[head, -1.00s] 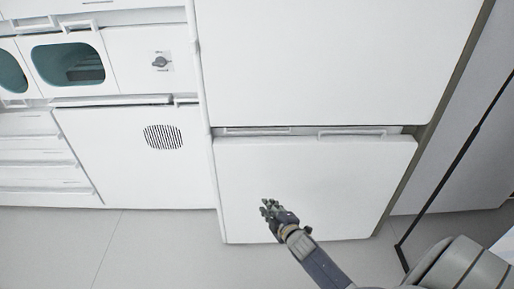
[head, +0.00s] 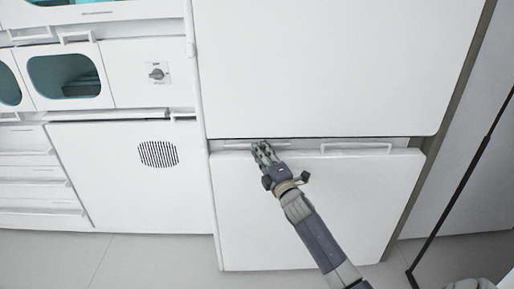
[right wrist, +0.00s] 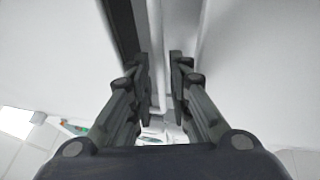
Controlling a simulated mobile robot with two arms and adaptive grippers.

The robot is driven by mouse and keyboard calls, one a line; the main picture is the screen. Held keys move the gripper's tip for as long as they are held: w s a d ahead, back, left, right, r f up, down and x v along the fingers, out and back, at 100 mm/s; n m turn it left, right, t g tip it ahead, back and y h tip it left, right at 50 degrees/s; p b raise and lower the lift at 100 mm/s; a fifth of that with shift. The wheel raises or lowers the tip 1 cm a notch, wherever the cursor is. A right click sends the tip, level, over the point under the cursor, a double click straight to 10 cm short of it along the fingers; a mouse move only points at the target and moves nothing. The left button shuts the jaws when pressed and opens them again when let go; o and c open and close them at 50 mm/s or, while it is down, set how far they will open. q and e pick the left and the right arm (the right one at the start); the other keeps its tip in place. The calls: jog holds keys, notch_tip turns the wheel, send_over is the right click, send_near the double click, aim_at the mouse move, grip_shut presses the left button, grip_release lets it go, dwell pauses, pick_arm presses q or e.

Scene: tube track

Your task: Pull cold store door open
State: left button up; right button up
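The cold store is a large white unit with an upper door (head: 330,65) and a lower door (head: 230,215). A dark gap runs between the two doors. A pale bar handle (head: 356,148) shows in the gap at the right; another handle at the left is partly hidden by my right gripper (head: 260,147). That gripper reaches up over the lower door to the gap. In the right wrist view its two fingers (right wrist: 160,75) are apart, with a pale bar (right wrist: 157,40) running between and beyond them. Whether they touch it cannot be told. Both doors look closed. My left gripper is out of view.
Grey floor (head: 140,262) is clear in front. A thin dark pole (head: 465,150) slants at the right.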

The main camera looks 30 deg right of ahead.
jog(key=shift+x, duration=1.9)
jog(key=shift+c, duration=0.3)
grip_shut()
jog(key=shift+a, duration=0.1)
